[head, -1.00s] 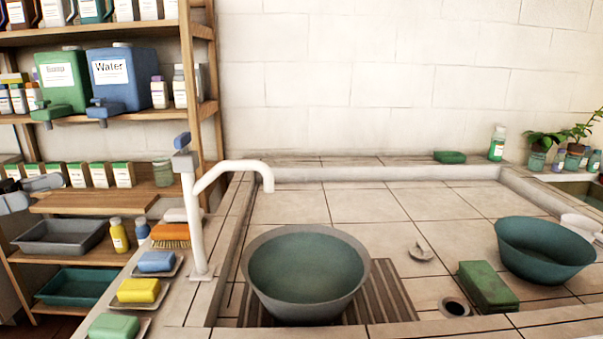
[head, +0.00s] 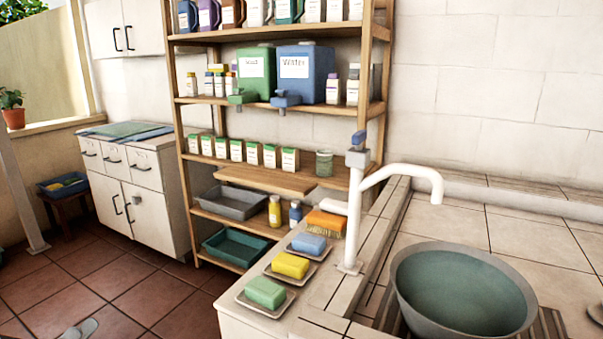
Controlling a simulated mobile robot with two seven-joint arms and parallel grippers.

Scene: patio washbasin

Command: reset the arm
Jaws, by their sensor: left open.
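My left gripper (head: 80,329) shows only as grey fingertips at the bottom left edge of the head view, over the tiled floor. It is open, and nothing shows between the fingertips. Most of the left arm is out of the picture. The gripper appears apart from the shelf and the washbasin counter. My right gripper is not in view.
The counter holds a white tap (head: 354,220), a grey basin (head: 405,285) and soaps on dishes. A white cabinet (head: 150,205) stands left. The red tiled floor (head: 100,275) is clear.

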